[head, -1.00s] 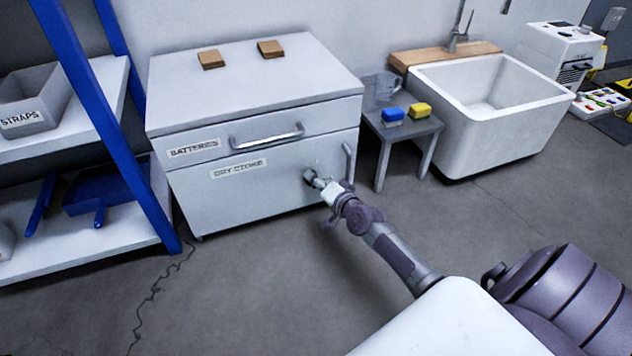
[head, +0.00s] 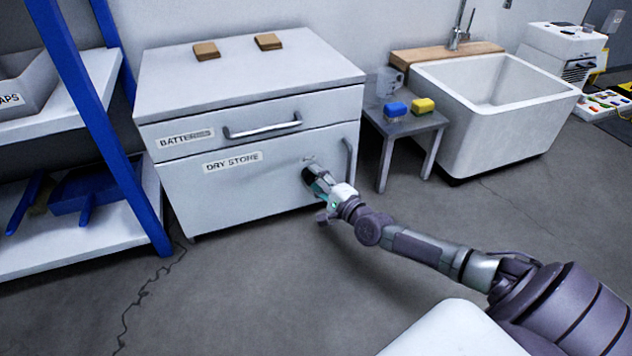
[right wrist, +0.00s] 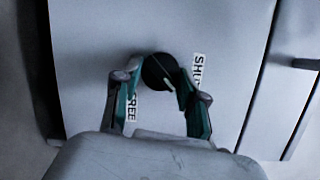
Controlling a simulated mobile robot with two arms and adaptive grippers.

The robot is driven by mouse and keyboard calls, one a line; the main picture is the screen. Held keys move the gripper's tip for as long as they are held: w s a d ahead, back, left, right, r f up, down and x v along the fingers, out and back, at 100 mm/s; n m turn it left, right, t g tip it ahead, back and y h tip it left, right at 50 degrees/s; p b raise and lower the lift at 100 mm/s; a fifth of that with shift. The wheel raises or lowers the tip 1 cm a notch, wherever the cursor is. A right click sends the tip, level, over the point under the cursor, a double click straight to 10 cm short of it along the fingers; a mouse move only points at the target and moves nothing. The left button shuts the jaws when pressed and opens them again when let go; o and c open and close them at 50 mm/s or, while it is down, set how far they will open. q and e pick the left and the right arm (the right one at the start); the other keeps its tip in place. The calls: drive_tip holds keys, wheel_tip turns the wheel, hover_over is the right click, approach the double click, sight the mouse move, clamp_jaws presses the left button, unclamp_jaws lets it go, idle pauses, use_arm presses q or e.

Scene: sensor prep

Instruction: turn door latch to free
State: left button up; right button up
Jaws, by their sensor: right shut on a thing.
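The door latch is a round black knob (right wrist: 158,70) on the light grey dry-store door (head: 240,190), near the door's right side. In the right wrist view, a SHUT label (right wrist: 199,72) is to the knob's right and a FREE label (right wrist: 131,106) is at its lower left. My right gripper (right wrist: 160,84) is shut on the knob, with one finger on each side. In the head view, my right gripper (head: 316,184) meets the door front and covers part of the knob. The knob's pointer direction is hard to tell. My left gripper is out of view.
A vertical door handle (head: 348,160) is right of the knob. The batteries drawer (head: 275,115) is above. A small grey table (head: 408,124) with sponges and a jug, then a white sink (head: 500,125), stand right. A blue-post shelf (head: 110,130) stands left. Floor in front is clear.

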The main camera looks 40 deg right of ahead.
drive_tip(key=m, duration=0.3)
drive_tip(key=m+t, duration=0.1)
drive_tip(key=shift+f+m+h, duration=0.3)
drive_tip(key=shift+m, duration=0.1)
drive_tip(key=m+t+h, duration=0.1)
drive_tip(key=m, duration=0.3)
drive_tip(key=shift+a+m, duration=0.1)
drive_tip(key=shift+m, duration=0.3)
drive_tip(key=o, duration=1.1)
drive_tip(key=shift+o, duration=0.2)
drive_tip(key=s+f, duration=0.3)
drive_tip(key=s, duration=0.8)
drive_tip(key=shift+s+a, duration=0.15)
drive_tip(key=shift+s, duration=0.15)
